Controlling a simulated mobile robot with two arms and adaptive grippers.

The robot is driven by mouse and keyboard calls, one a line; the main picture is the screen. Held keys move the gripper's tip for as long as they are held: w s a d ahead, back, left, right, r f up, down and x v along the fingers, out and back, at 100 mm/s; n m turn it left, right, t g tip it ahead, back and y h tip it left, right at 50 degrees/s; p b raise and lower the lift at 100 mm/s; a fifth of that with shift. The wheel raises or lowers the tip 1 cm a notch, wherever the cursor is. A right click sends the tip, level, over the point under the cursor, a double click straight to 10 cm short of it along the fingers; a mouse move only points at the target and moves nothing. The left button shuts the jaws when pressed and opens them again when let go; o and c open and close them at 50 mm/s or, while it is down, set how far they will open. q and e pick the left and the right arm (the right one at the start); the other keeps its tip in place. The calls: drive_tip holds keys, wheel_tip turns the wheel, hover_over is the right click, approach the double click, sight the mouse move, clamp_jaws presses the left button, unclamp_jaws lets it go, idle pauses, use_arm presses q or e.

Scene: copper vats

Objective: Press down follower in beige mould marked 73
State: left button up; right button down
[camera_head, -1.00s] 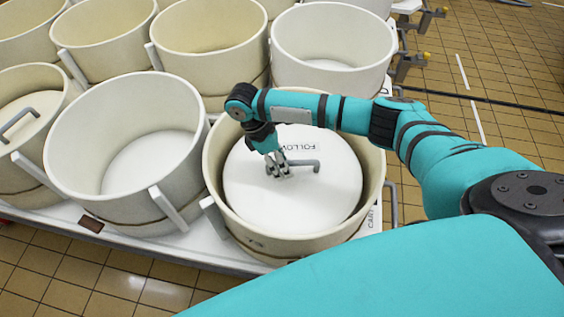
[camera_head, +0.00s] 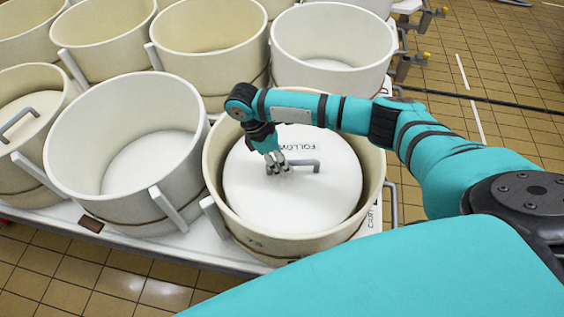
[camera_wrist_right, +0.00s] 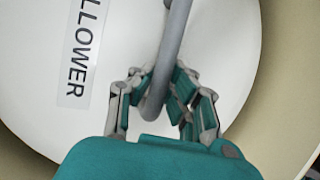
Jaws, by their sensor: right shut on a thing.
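The beige mould (camera_head: 300,244) stands at the front right of the group in the head view, with a small mark like 73 on its front wall. The white round follower (camera_head: 290,206) lies inside it, below the rim, with the word FOLLOWER on top. It also fills much of the right wrist view (camera_wrist_right: 30,105). A grey bar handle (camera_head: 308,163) stands on the follower. My right gripper (camera_head: 278,171) reaches down into the mould and is shut on this handle. The right wrist view shows the fingers (camera_wrist_right: 160,95) on both sides of the bar. My left gripper is not in view.
A white empty mould (camera_head: 120,150) stands close to the left. Several other moulds stand behind and at the left, one with a grey handle inside (camera_head: 17,124). All stand on a white table (camera_head: 205,247). Tiled floor (camera_head: 500,110) lies to the right.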

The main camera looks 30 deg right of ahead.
drive_tip(key=shift+f, duration=0.25)
idle(0.4)
drive_tip(key=shift+w, duration=0.1)
idle(0.4)
drive_tip(key=shift+f+p, duration=0.15)
drive_tip(key=shift+p, duration=1)
idle(1.4)
drive_tip(key=shift+s+f+p, duration=0.2)
drive_tip(key=shift+f+p, duration=0.15)
drive_tip(key=shift+p, duration=0.5)
idle(1.9)
drive_tip(key=shift+s+f, duration=0.15)
drive_tip(key=shift+f, duration=0.05)
idle(1.0)
idle(0.4)
